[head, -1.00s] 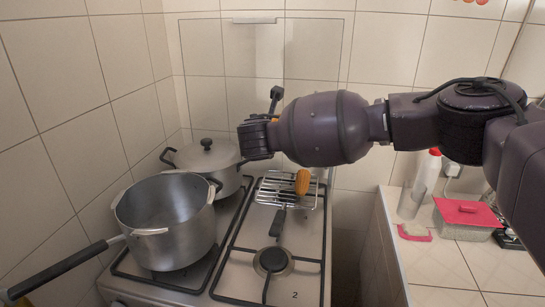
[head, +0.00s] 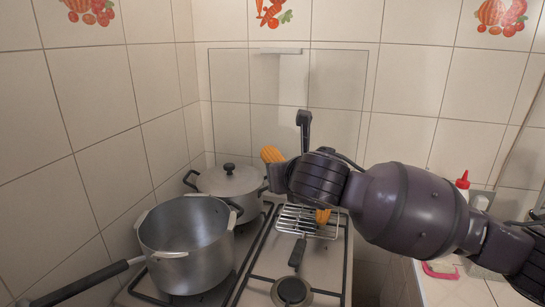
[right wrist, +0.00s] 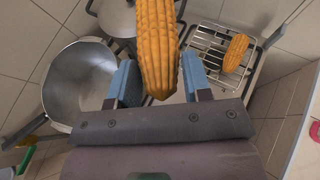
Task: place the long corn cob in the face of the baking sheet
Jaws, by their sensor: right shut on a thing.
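A long orange corn cob is held in my right gripper (right wrist: 158,78). In the right wrist view the cob (right wrist: 158,45) stands between the two blue fingers, which press on its sides. In the head view only the upper end of the held cob (head: 271,155) shows above my right gripper (head: 277,177). A wire rack with a dark handle (head: 297,225) lies on the back right of the stove; it is the only sheet-like thing I see. A second cob (head: 323,216) lies on it, also visible in the right wrist view (right wrist: 236,52). My left gripper is out of view.
A large open pot (head: 190,240) with a long handle stands front left on the stove. A lidded pot (head: 228,182) stands behind it, close to my right gripper. A front burner (head: 291,291) is bare. A tiled counter (head: 440,290) lies to the right.

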